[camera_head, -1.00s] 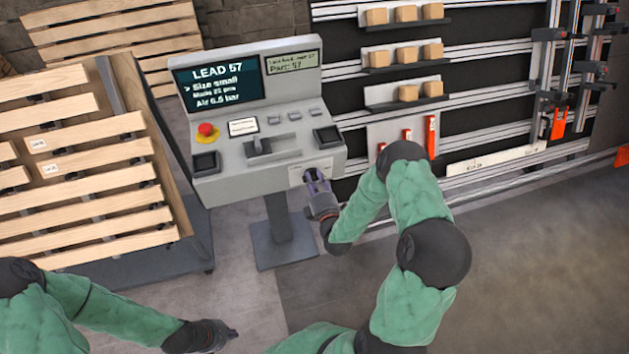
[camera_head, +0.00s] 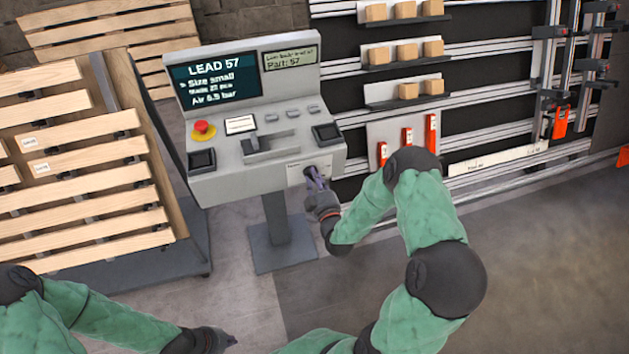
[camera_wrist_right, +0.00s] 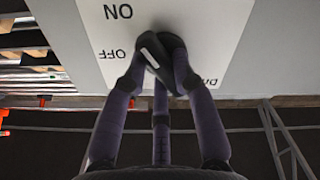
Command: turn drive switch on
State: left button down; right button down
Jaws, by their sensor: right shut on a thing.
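The drive switch (camera_wrist_right: 152,52) is a dark knob on a white plate (camera_wrist_right: 215,25) with ON, OFF and a partly hidden third label. The plate also shows on the front of the grey console (camera_head: 295,174). My right gripper (camera_wrist_right: 160,75) is shut on the knob, with its purple fingers around it. The knob sits slanted in the wrist view; its exact setting is hard to read. In the head view the right gripper (camera_head: 316,178) covers the switch. My left gripper (camera_head: 229,340) is low at the bottom, away from the console, its fingers too small to judge.
A slatted wooden pallet (camera_head: 80,180) stands left. A rack with wooden blocks (camera_head: 407,51) is behind right. Floor is free at lower right.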

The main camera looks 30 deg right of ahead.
jog(key=m, duration=0.2)
jog(key=m+b, duration=0.1)
jog(key=m, duration=0.3)
jog(key=shift+f+b, duration=0.25)
jog(key=shift+b, duration=0.15)
jog(key=shift+m, duration=0.4)
jog(key=c, duration=1)
grip_release()
jog(key=v, duration=1.2)
jog(key=shift+r, duration=0.1)
jog(key=shift+a, duration=0.1)
